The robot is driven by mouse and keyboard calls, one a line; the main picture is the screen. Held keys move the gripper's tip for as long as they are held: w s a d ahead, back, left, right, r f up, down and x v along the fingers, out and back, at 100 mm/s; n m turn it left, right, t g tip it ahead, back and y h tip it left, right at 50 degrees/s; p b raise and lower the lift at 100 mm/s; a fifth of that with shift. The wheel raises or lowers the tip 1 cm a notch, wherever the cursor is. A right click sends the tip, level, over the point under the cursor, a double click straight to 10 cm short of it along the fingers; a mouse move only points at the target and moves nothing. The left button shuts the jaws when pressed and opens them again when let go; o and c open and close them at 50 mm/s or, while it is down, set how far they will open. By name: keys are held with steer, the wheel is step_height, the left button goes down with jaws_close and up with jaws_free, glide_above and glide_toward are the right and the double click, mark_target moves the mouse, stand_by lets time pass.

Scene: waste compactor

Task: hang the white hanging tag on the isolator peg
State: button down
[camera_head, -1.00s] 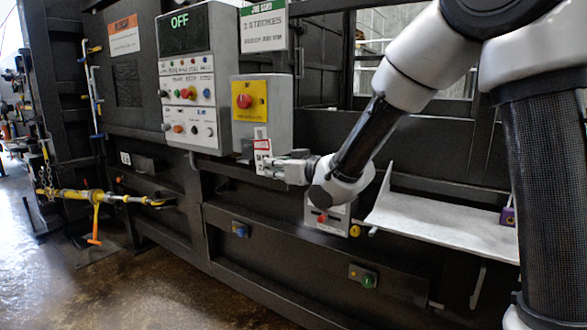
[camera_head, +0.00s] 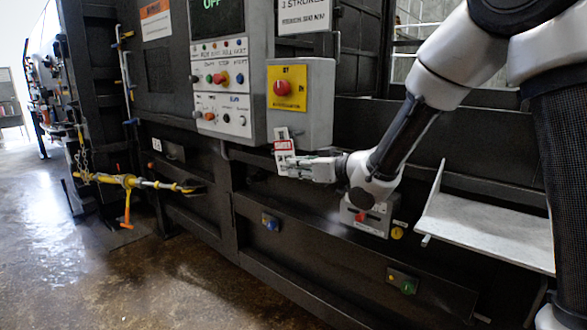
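The white hanging tag (camera_head: 283,148), with a red band, is upright at the fingertips of my gripper (camera_head: 291,165). My gripper looks shut on it, just below the grey box (camera_head: 315,118) with the red button (camera_head: 282,88) on a yellow plate. The tag's upper part overlaps the lower left of this box in the picture; I cannot tell whether they touch. The isolator peg cannot be made out; it may be hidden behind the tag or too small to see.
A control panel (camera_head: 218,75) with a green display is left of the grey box. A pale shelf (camera_head: 480,233) juts out at the right, near my arm. A yellow bar (camera_head: 135,182) sticks out at the left. Open floor (camera_head: 50,260) lies at the lower left.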

steer(key=w+d+f, duration=0.1)
steer(key=w+d, duration=0.3)
steer(key=w, duration=0.1)
steer(key=shift+w+d+f, duration=0.15)
steer(key=shift+w+d, duration=0.1)
steer(key=shift+w, duration=0.1)
stand_by(0.4)
stand_by(0.6)
steer(key=c, duration=1.6)
jaws_free()
steer(key=shift+o, duration=0.2)
